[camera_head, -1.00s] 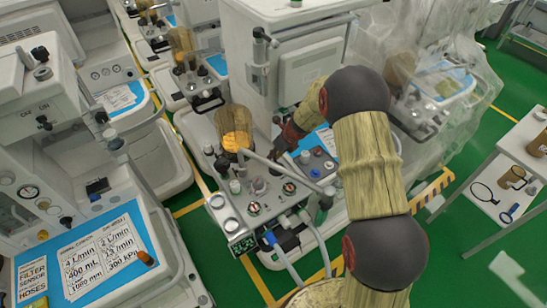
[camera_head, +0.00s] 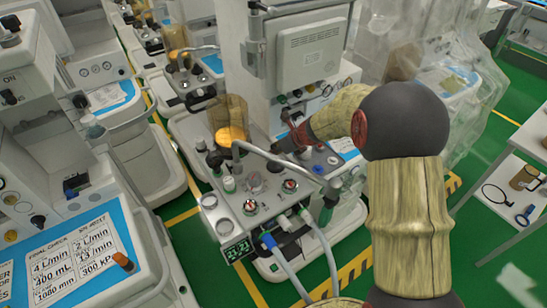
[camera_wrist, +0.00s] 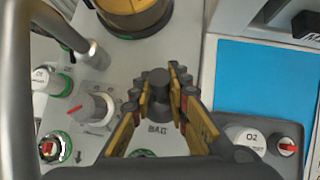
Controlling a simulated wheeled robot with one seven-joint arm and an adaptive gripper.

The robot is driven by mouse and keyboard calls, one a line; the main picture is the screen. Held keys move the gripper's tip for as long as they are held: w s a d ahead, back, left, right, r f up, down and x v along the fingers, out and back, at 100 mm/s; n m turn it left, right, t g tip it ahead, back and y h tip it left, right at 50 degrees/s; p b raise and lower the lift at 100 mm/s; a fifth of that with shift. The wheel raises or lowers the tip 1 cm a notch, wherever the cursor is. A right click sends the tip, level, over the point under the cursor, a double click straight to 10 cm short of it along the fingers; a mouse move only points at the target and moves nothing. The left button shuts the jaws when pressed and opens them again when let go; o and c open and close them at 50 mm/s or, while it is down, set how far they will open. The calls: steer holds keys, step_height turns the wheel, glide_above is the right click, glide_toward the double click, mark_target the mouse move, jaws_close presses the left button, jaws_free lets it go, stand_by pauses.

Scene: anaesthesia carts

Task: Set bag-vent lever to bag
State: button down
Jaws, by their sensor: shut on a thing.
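My gripper (camera_wrist: 160,97) has its yellow-and-dark fingers closed around a dark round-topped knob (camera_wrist: 158,78), which looks like the bag-vent lever. The printed word BAG (camera_wrist: 157,129) shows on the panel just below the knob, between the fingers. The lever's lower part and any VENT mark are hidden or out of sight. In the head view my gripper (camera_head: 277,147) is down at the middle cart's panel (camera_head: 262,222), right of the amber bellows canister (camera_head: 229,122). The lever cannot be made out there.
A bent metal tube (camera_head: 275,156) crosses the panel near my gripper and runs down the left of the wrist view (camera_wrist: 17,90). White-and-red dials (camera_wrist: 92,108) sit left of the knob. An O2 control (camera_wrist: 245,138) and a blue pad (camera_wrist: 262,80) lie right. Another cart (camera_head: 75,235) stands left.

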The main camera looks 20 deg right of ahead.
steer(key=b, duration=0.3)
steer(key=shift+s+d+f+t, duration=0.1)
steer(key=shift+s+f+t, duration=0.05)
steer(key=shift+t, duration=0.25)
steer(key=shift+s+b, duration=0.15)
steer(key=shift+b, duration=0.45)
steer(key=shift+r, duration=0.2)
steer(key=c, duration=1.7)
jaws_free()
steer(key=v, duration=1.2)
steer(key=shift+s+d+f, duration=0.1)
steer(key=shift+d+f, duration=0.1)
